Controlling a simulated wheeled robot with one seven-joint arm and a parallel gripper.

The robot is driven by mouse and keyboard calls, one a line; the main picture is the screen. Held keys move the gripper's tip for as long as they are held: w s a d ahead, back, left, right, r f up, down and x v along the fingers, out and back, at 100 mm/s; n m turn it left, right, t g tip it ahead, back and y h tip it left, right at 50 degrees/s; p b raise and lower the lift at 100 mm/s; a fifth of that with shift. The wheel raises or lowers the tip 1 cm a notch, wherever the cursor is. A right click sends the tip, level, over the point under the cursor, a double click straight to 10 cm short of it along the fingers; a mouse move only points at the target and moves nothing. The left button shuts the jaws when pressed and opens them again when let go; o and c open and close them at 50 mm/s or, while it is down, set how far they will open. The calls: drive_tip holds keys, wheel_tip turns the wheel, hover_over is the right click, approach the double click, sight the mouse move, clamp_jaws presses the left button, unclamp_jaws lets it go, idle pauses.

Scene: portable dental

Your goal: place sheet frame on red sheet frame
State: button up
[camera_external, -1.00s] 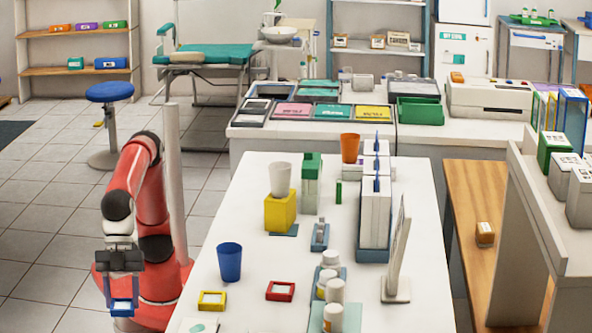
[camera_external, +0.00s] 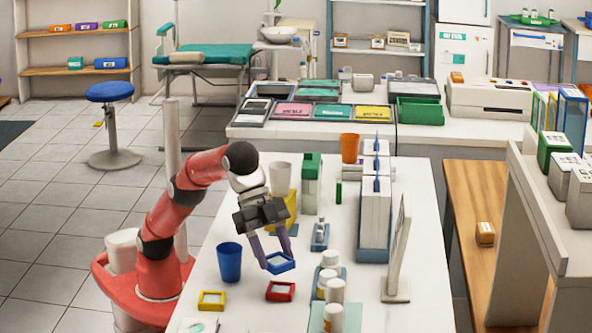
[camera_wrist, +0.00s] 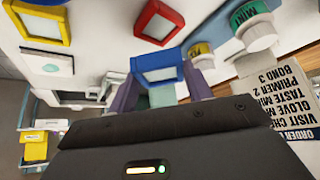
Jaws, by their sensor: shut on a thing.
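My gripper (camera_external: 270,250) is shut on a blue sheet frame (camera_external: 281,263), a small square frame with a pale centre. It holds the frame above the white table, just behind the red sheet frame (camera_external: 280,291). The red frame lies flat on the table with nothing on it. In the wrist view the blue frame (camera_wrist: 161,74) sits between my fingertips, and the red frame (camera_wrist: 157,21) shows beyond it, apart from it.
A yellow sheet frame (camera_external: 212,300) lies left of the red one. A blue cup (camera_external: 229,262) stands at the left. White bottles (camera_external: 334,291) stand close on the right. A upright card stand (camera_external: 397,255) is farther right. Bare table (camera_external: 245,310) lies in front.

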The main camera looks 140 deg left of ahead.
sight(277, 288)
drive_tip(key=shift+a, duration=0.35)
drive_tip(key=shift+f, duration=2.45)
drive_tip(key=shift+f, duration=0.3)
drive_tip(key=o, duration=1)
drive_tip(key=shift+c, duration=0.2)
drive_tip(key=shift+r, duration=0.15)
